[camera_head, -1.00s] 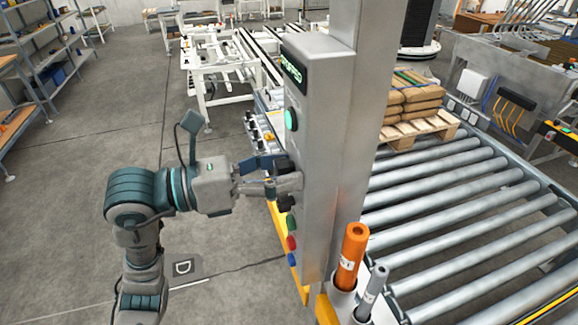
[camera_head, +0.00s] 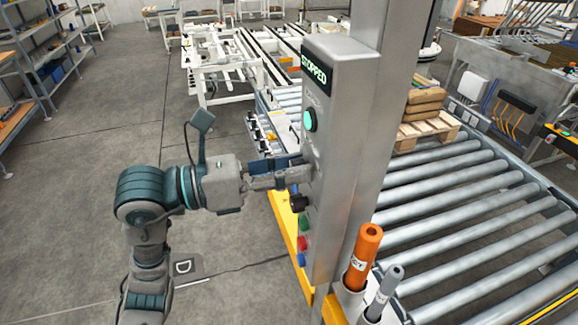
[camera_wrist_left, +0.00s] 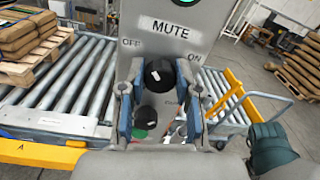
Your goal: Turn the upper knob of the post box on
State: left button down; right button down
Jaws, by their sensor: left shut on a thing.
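The post box (camera_head: 335,150) is a tall grey metal column with a display reading "STOPPED". My left gripper (camera_head: 292,172) is at its front face, above a black lower knob (camera_head: 298,203). In the left wrist view, the black upper knob (camera_wrist_left: 159,75) sits under the word "MUTE", between "OFF" and "ON". The left gripper's blue-padded fingers (camera_wrist_left: 160,100) stand on either side of it, shut on it. The lower knob (camera_wrist_left: 145,117) shows below it. In the head view the gripper hides the upper knob. The knob's exact setting is hard to read. My right gripper is not in view.
A lit green button (camera_head: 310,120) is above the gripper; green, red and blue buttons (camera_head: 303,240) are below. Orange and grey tubes (camera_head: 364,255) stand at the post's foot. A roller conveyor (camera_head: 450,220) lies to the right. Open floor (camera_head: 80,200) is at left.

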pick_arm(q)
jog(key=shift+f+m, duration=0.2)
jog(key=shift+m, duration=0.1)
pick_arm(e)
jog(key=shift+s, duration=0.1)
pick_arm(q)
jog(key=shift+s+d+f+m+y+b, duration=0.1)
jog(key=shift+m+y+b, duration=0.1)
jog(key=shift+m, duration=3.6)
jog(key=shift+f+m+y+b, duration=0.1)
jog(key=shift+m+y+b, duration=0.1)
jog(key=shift+m, duration=3.6)
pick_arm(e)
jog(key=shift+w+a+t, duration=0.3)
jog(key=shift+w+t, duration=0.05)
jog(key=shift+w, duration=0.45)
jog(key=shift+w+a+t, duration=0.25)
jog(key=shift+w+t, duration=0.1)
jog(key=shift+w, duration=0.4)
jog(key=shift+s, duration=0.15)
pick_arm(q)
jog(key=c, duration=0.8)
grip_release()
jog(key=shift+a+r, duration=0.15)
jog(key=shift+a, duration=0.05)
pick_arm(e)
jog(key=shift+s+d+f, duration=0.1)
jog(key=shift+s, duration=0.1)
